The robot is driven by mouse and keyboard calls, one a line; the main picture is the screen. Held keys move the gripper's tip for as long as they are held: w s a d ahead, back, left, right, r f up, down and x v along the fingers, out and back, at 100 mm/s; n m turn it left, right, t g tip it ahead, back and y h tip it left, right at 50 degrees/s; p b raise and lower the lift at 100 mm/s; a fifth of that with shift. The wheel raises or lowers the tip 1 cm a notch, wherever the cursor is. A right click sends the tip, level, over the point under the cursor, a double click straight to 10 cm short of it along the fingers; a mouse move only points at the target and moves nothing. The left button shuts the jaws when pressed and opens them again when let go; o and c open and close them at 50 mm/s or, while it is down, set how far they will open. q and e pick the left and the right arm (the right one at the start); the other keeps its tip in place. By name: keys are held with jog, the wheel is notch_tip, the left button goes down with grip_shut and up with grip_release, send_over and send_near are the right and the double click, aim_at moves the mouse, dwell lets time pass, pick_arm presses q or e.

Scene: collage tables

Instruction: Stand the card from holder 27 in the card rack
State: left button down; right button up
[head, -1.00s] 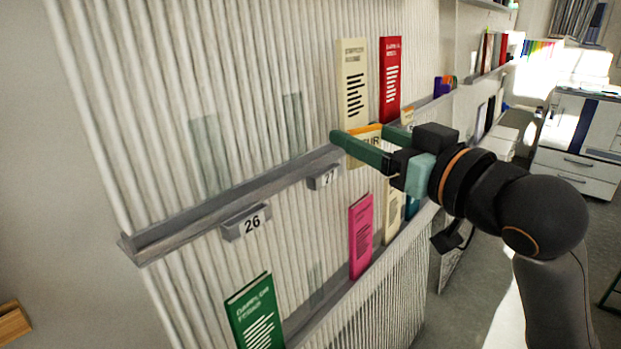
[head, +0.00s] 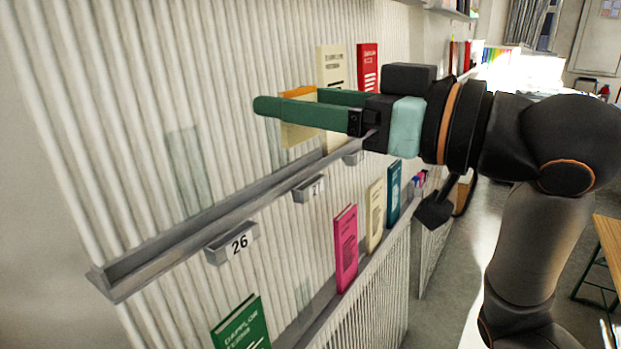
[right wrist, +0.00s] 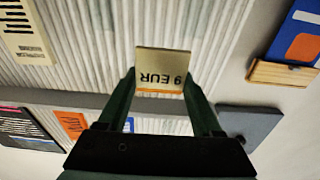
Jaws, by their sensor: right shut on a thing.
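My right gripper (head: 292,99) is shut on a small cream card (head: 298,134) with an orange band along its top edge. In the right wrist view the card (right wrist: 163,62) shows between the two green fingers and reads "9 EUR" upside down. In the head view the card is upright, above the grey ledge and in front of the ribbed wall, partly hidden by the near finger. The number label (head: 311,188) of holder 27 is on the ledge below, its digits partly unclear. My left gripper is not in view. I cannot pick out the card rack for sure.
Label 26 (head: 235,242) hangs further left on the ledge (head: 190,232). Cream and red books (head: 367,68) stand behind my gripper. Green, pink (head: 346,249), cream and teal books line the lower ledge. A wooden holder (right wrist: 283,76) with a blue and orange piece shows in the wrist view.

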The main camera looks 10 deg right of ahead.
jog(key=w+d+f, duration=0.1)
jog(key=w+f, duration=0.1)
jog(key=w, duration=0.1)
jog(key=w+d+f, duration=0.1)
jog(key=w+f, duration=0.2)
jog(key=w, duration=0.1)
jog(key=w+d+f, duration=0.1)
jog(key=w+f, duration=0.2)
jog(key=shift+w, duration=0.4)
jog(key=f, duration=0.1)
jog(key=w+f, duration=0.1)
jog(key=f, duration=0.1)
jog(key=shift+d+f, duration=0.1)
jog(key=shift+f, duration=0.3)
jog(key=shift+f, duration=0.35)
jog(key=o, duration=1.3)
jog(key=shift+r, duration=0.1)
